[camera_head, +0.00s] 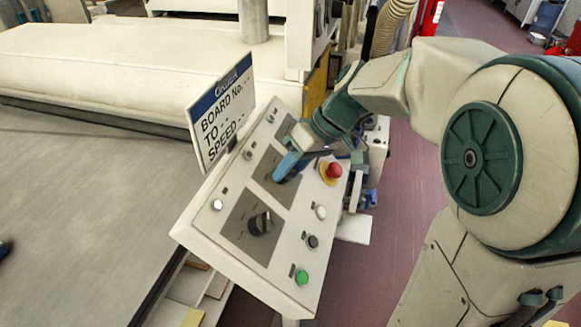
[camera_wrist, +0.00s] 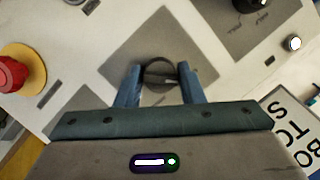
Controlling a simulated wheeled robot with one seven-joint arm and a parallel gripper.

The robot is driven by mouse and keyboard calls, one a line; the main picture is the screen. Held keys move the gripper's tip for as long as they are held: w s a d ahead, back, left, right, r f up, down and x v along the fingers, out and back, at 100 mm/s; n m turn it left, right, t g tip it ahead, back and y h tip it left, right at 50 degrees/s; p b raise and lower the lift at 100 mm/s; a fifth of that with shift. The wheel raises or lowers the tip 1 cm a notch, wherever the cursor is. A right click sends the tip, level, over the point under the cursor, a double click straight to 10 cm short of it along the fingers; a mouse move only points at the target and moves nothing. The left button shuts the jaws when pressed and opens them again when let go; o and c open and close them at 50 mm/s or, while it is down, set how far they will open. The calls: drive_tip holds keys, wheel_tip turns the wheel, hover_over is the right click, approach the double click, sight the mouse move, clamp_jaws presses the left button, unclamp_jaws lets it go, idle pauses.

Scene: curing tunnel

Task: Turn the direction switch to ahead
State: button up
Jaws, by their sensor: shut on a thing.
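The control panel (camera_head: 187,230) is a tilted white box. In the wrist view my gripper (camera_wrist: 160,82) has its two blue fingers on either side of a dark rotary switch knob (camera_wrist: 160,73) on a grey plate (camera_wrist: 128,62), shut on it. A second black knob (camera_head: 260,223) sits on the lower grey plate (camera_head: 234,224).
A red emergency button (camera_head: 333,170) on a yellow ring is close to my gripper. A green button (camera_head: 302,277), a black button (camera_head: 312,241) and white buttons line the panel. A sign (camera_head: 221,113) stands at its left edge. A conveyor bed (camera_head: 80,215) lies left.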

drive_tip(key=m+y, duration=0.1)
drive_tip(key=m, duration=0.2)
drive_tip(key=shift+d+f+m+g, duration=0.1)
drive_tip(key=shift+m+g, duration=0.2)
drive_tip(key=m+y, duration=0.1)
drive_tip(key=m, duration=0.3)
drive_tip(key=shift+y, duration=0.3)
drive_tip(key=m+y, duration=0.1)
drive_tip(key=m, duration=0.4)
drive_tip(key=shift+f+t, duration=0.1)
drive_tip(key=shift+t, duration=0.3)
drive_tip(key=shift+s+m+t+y, duration=0.1)
drive_tip(key=shift+m+t+y, duration=0.45)
drive_tip(key=shift+m, duration=1.75)
drive_tip(key=shift+f, duration=0.1)
drive_tip(key=o, duration=0.9)
drive_tip(key=shift+d, duration=0.1)
drive_tip(key=shift+o, duration=0.2)
